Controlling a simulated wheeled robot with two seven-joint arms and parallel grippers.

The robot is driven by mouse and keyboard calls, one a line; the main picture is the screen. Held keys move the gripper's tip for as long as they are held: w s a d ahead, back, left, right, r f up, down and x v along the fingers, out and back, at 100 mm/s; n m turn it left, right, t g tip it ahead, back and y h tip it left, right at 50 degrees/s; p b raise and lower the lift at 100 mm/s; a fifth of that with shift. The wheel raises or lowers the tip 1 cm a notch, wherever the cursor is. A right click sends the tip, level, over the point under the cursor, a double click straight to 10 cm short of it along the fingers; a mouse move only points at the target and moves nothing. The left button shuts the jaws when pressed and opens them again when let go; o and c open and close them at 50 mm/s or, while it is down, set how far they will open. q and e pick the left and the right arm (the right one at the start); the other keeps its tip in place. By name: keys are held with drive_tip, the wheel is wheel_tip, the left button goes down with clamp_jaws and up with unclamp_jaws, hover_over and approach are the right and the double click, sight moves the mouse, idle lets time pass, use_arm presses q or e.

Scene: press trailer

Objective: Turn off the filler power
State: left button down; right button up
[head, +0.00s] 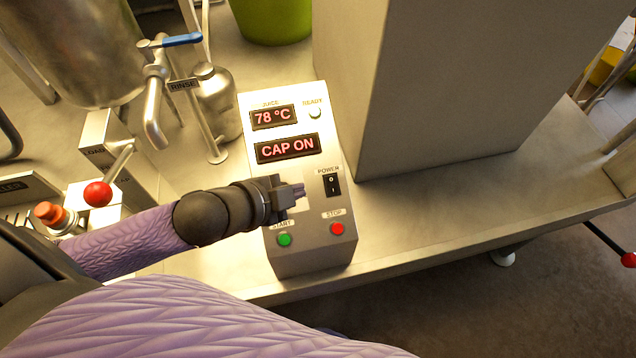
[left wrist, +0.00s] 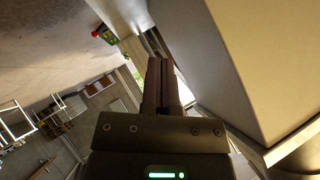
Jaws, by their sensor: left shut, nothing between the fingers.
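The filler's control box (head: 312,260) stands on the metal bench in the head view. Its black power rocker switch (head: 332,184), marked POWER, is on the right of the panel. Two displays (head: 287,148) are lit, reading 78 °C and CAP ON. A green START button (head: 284,240) and a red STOP button (head: 337,229) sit lower down. My left gripper (head: 299,190) is shut and empty, just left of the switch and apart from it in the picture. Its shut fingers also show in the left wrist view (left wrist: 159,85). My right gripper is not in view.
A tall metal column (head: 440,90) rises right behind the box. A rinse tap with a blue handle (head: 182,40) and a red-knobbed lever (head: 98,193) stand to the left. A green bucket (head: 272,20) is at the back. The bench (head: 450,210) is clear on the right.

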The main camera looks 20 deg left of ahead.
use_arm(q)
drive_tip(key=b, duration=0.3)
approach(334, 179)
drive_tip(key=d, duration=0.1)
drive_tip(key=w+d, duration=0.2)
drive_tip(key=shift+w+d+f, duration=0.1)
drive_tip(key=shift+w+d, duration=0.15)
drive_tip(key=shift+d, duration=0.1)
drive_tip(key=w+f, duration=0.1)
drive_tip(key=w+f+b, duration=0.1)
drive_tip(key=f, duration=0.1)
drive_tip(key=shift+a, duration=0.35)
drive_tip(key=shift+w+a+f, duration=0.1)
drive_tip(key=shift+w+f, duration=0.1)
drive_tip(key=shift+f, duration=0.05)
drive_tip(key=shift+w+a+f, duration=0.1)
drive_tip(key=shift+a+f, duration=0.05)
